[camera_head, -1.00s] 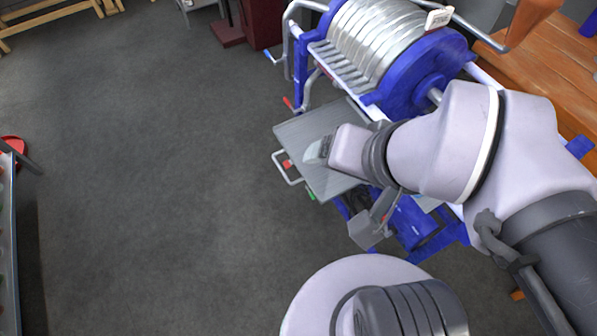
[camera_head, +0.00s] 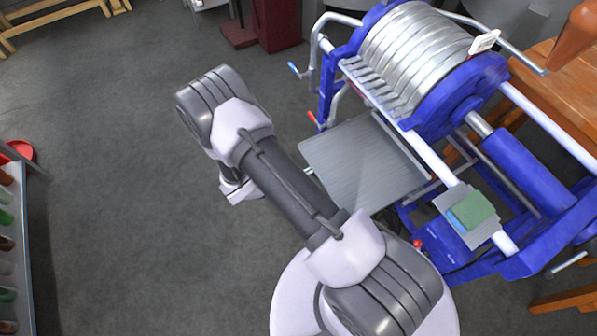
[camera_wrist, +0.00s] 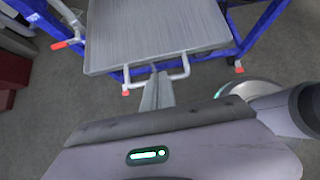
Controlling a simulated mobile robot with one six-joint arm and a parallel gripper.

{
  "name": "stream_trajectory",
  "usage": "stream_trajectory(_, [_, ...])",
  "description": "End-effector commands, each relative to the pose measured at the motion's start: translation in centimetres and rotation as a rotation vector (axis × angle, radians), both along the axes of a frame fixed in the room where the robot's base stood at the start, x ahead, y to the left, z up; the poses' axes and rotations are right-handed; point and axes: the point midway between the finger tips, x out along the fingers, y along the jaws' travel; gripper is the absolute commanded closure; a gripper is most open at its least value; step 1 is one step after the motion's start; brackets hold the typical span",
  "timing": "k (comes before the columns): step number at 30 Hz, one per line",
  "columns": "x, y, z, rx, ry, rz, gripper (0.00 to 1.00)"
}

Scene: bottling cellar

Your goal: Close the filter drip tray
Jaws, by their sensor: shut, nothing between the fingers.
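The drip tray (camera_head: 365,160) is a flat grey metal tray, sticking out to the left from under the blue filter frame in the head view. It fills the top middle of the wrist view (camera_wrist: 155,35). Its white bar handle (camera_wrist: 180,75) runs along the near edge there; in the head view my arm hides most of it. My gripper (camera_wrist: 157,80) shows in the wrist view as closed grey fingers with nothing held. They point at the handle's middle; I cannot tell whether they touch it. In the head view the fingers are hidden by my arm.
The blue plate filter (camera_head: 415,60) with silver plates stands behind the tray. A red-tipped lever (camera_wrist: 65,43) sits left of the tray. A bottle rack (camera_head: 15,250) is at the far left. A wooden table (camera_head: 560,100) stands right. The floor left of my arm is clear.

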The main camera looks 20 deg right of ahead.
Motion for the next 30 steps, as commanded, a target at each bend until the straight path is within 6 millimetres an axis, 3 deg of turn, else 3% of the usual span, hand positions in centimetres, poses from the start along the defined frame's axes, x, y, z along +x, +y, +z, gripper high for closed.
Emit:
stream_trajectory(15, [0.3, -6.2, -6.4, 0.001, 0.001, -0.004, 1.00])
stream_trajectory(30, [0.5, -7.0, -6.9, 0.001, 0.000, -0.003, 1.00])
